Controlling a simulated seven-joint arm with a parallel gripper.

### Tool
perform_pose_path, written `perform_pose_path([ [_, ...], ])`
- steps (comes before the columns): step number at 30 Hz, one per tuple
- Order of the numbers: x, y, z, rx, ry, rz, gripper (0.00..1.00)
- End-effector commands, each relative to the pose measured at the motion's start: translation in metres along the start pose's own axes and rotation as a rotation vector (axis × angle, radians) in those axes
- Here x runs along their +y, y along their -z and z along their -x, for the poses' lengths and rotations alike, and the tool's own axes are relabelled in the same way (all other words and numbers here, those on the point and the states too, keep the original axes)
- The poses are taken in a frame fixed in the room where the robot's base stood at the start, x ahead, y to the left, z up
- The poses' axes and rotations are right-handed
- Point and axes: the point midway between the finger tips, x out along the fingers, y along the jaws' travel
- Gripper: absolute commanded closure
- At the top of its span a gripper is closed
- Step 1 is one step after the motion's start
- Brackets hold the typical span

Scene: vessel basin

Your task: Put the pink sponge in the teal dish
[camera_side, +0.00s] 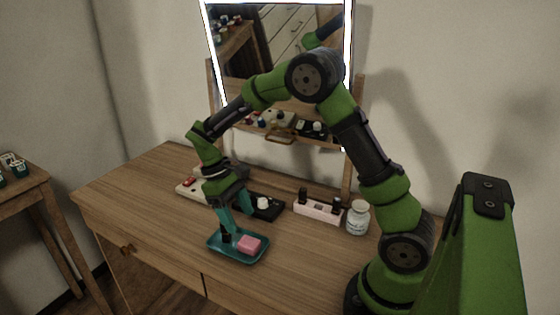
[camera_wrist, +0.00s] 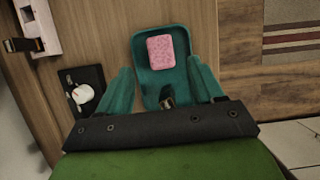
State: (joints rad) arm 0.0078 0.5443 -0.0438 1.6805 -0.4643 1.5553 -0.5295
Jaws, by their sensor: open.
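The pink sponge (camera_side: 249,244) lies in the teal dish (camera_side: 229,251) on the wooden table. In the wrist view the sponge (camera_wrist: 161,52) is at the far end of the dish (camera_wrist: 147,86), inside its rim. My gripper (camera_side: 236,219) points down over the dish, with its teal fingers spread apart and nothing held between them. In the wrist view the gripper (camera_wrist: 164,85) has one finger on each side of the dish, on the near side of the sponge. A small dark object (camera_wrist: 167,102) shows between the fingers at the dish's near end, partly hidden by the gripper.
A black tray with a white item (camera_side: 264,204) is behind the dish. A pink holder with dark bottles (camera_side: 318,209) and a glass jar (camera_side: 358,217) stand to the right. A lit mirror (camera_side: 270,50) rises at the back. The tabletop left of the dish is clear.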

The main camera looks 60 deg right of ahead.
Motion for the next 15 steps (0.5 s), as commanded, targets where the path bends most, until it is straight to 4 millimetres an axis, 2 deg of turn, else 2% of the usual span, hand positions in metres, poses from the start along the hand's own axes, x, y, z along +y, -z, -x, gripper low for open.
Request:
perform_pose_path([
  [3, 0.000, 0.001, 0.022, 0.003, -0.001, -0.001, 0.33],
  [10, 0.000, -0.002, 0.045, 0.006, 0.000, 0.000, 0.33],
  [15, -0.007, -0.024, 0.068, 0.109, 0.019, -0.022, 0.33],
])
